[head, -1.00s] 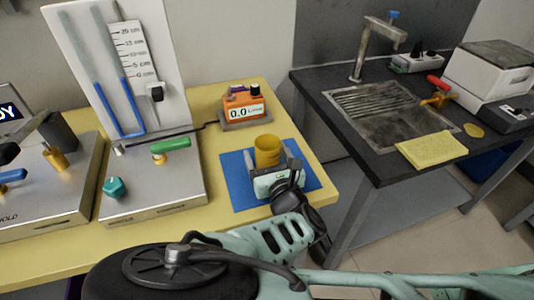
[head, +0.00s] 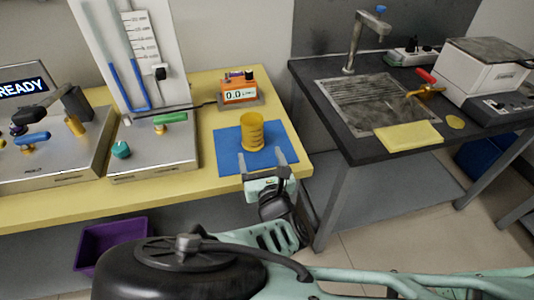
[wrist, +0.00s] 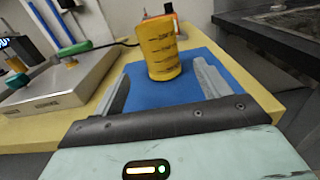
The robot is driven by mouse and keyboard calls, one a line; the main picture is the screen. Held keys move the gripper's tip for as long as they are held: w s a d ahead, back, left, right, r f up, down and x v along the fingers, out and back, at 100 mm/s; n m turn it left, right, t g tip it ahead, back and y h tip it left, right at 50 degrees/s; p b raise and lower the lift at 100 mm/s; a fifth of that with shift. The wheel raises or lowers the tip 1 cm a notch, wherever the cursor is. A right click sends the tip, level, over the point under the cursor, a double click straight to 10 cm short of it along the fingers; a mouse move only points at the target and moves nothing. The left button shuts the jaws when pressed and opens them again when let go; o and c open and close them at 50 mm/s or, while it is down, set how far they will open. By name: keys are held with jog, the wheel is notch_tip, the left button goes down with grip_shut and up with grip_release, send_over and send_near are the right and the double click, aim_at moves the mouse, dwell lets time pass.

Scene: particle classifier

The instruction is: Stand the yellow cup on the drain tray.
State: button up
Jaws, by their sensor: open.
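The yellow cup (head: 252,133) stands upright on a blue mat (head: 229,158) near the front right of the yellow table. It shows dark markings in the wrist view (wrist: 160,48). My gripper (head: 263,160) is open at the table's front edge, on the near side of the cup. In the wrist view the cup is ahead of and between the lines of the open fingers (wrist: 163,82), with nothing held. The drain tray (head: 325,98), a grey ribbed metal plate, is set in the dark bench to the right and is empty.
A metal faucet (head: 352,55) rises behind the tray. A yellow pad (head: 408,136) lies in front of it, and a brass valve (head: 427,92) stands to its right. An orange meter (head: 238,92) sits behind the cup. A gap separates the table and bench.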

jog(key=shift+s+d, duration=0.1)
jog(key=shift+s, duration=0.3)
jog(key=s+d+r+m+g+h, duration=0.3)
jog(key=d+m+g+h, duration=0.2)
jog(key=d+m+h, duration=0.35)
jog(key=s+d+r+m+g+h, duration=0.3)
jog(key=d+m+g+h, duration=0.2)
jog(key=d+m, duration=0.6)
jog(key=s+a+r+m+g+y, duration=0.1)
jog(key=s+r+m+g+y, duration=0.2)
jog(key=s, duration=0.5)
jog(key=s+a+r+m+g+y, duration=0.1)
jog(key=s+r+m+g+y, duration=0.3)
jog(key=s+r+m+y, duration=0.2)
jog(key=s+r+m, duration=0.1)
jog(key=s+m, duration=0.1)
jog(key=shift+s+a+r+g, duration=0.3)
jog(key=shift+s+a+r, duration=0.05)
jog(key=shift+a+r, duration=0.05)
jog(key=shift+o, duration=0.5)
jog(key=shift+s+a+r+m+y, duration=0.2)
jog(key=shift+a+r+m+y, duration=0.1)
jog(key=shift+m+y, duration=0.05)
